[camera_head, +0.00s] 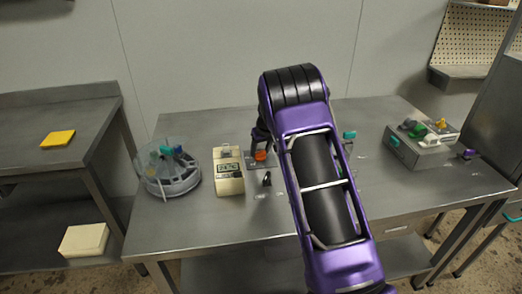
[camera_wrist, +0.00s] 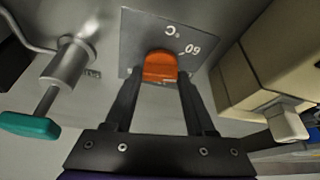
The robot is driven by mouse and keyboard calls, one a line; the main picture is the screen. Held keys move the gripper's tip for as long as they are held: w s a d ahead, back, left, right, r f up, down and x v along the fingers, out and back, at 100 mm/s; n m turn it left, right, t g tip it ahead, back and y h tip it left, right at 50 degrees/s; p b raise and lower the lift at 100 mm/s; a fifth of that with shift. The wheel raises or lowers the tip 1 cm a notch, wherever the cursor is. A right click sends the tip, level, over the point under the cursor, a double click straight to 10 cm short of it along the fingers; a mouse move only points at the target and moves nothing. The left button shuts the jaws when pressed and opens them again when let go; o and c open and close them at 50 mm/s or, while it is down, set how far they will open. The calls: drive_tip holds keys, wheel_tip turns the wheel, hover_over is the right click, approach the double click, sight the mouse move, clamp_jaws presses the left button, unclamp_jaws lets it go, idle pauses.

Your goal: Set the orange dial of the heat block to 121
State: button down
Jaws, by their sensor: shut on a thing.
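The orange dial (camera_wrist: 160,68) sits on a grey plate (camera_wrist: 138,28) in the wrist view. The plate carries a "°C" mark and the number 60 with a short line, upside down in this view. No other number is readable. My gripper (camera_wrist: 160,76) is shut on the dial, one dark finger on each side. My purple arm hides part of the plate there. The dial's pointer cannot be made out.
A beige box with a display (camera_head: 228,170) stands close left of the dial. A clear round container (camera_head: 168,180) is farther left. A teal-handled valve (camera_wrist: 62,65) is near the dial. A grey box with coloured items (camera_head: 425,152) stands at right.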

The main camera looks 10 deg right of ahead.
drive_tip(key=m, duration=0.1)
drive_tip(key=m+h, duration=0.1)
drive_tip(key=m, duration=0.1)
drive_tip(key=m+p, duration=0.1)
drive_tip(key=shift+a+r+m+h, duration=0.1)
drive_tip(key=shift+a+m+h, duration=0.2)
drive_tip(key=shift+h, duration=0.1)
drive_tip(key=m+h, duration=0.1)
drive_tip(key=m, duration=0.2)
drive_tip(key=shift+m+g, duration=0.3)
drive_tip(key=shift+m, duration=0.1)
drive_tip(key=m, duration=0.2)
drive_tip(key=m+g+h, duration=0.1)
drive_tip(key=m, duration=0.1)
drive_tip(key=shift+w+h, duration=0.15)
drive_tip(key=shift+h, duration=0.15)
drive_tip(key=m, duration=0.2)
drive_tip(key=m+g, duration=0.1)
drive_tip(key=m, duration=0.1)
drive_tip(key=shift+a+m+g+h+b, duration=0.1)
drive_tip(key=shift+m+g+h+b, duration=0.2)
drive_tip(key=shift+h+b, duration=0.1)
drive_tip(key=shift+c, duration=1.2)
unclamp_jaws()
